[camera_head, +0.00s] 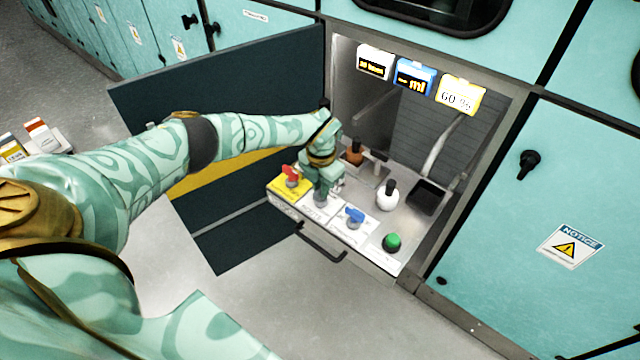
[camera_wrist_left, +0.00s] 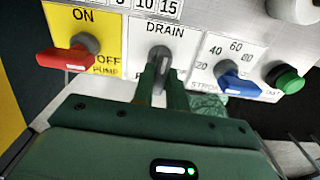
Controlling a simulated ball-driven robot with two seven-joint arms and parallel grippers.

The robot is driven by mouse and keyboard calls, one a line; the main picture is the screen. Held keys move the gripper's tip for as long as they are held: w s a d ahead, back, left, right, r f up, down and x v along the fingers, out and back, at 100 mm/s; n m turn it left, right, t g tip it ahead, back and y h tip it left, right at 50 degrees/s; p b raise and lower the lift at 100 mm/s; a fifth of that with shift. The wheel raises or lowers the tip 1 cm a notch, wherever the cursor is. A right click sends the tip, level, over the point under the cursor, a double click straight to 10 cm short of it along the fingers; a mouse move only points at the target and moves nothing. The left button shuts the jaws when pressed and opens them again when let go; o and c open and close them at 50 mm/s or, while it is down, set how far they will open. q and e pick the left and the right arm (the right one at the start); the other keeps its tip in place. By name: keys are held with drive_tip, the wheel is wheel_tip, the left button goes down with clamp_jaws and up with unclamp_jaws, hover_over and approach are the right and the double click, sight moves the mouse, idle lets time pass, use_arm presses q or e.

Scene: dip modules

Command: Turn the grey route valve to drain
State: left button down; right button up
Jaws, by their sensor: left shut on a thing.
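In the left wrist view the grey route valve (camera_wrist_left: 159,60) sits on a white plate (camera_wrist_left: 181,50) marked DRAIN at its top edge. The lower lettering is mostly hidden by my fingers. My left gripper (camera_wrist_left: 161,88) is shut on the valve's handle, a finger on each side. The handle appears to run from its hub down the picture, away from the DRAIN mark; its exact angle is hard to tell. In the head view my left gripper (camera_head: 321,199) is over the panel's front row, between the red and blue handles, and hides the valve.
A red pump handle (camera_wrist_left: 62,58) on a yellow plate is close on the left. A blue handle (camera_wrist_left: 239,86) on a numbered scale and a green button (camera_wrist_left: 285,78) are on the right. An open dark door (camera_head: 220,80) is at left.

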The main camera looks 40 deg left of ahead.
use_arm(q)
drive_tip(key=shift+n, duration=0.4)
drive_tip(key=c, duration=1.4)
unclamp_jaws()
wheel_tip(320, 180, up, 16)
drive_tip(key=p, duration=0.5)
drive_tip(key=shift+r, duration=0.2)
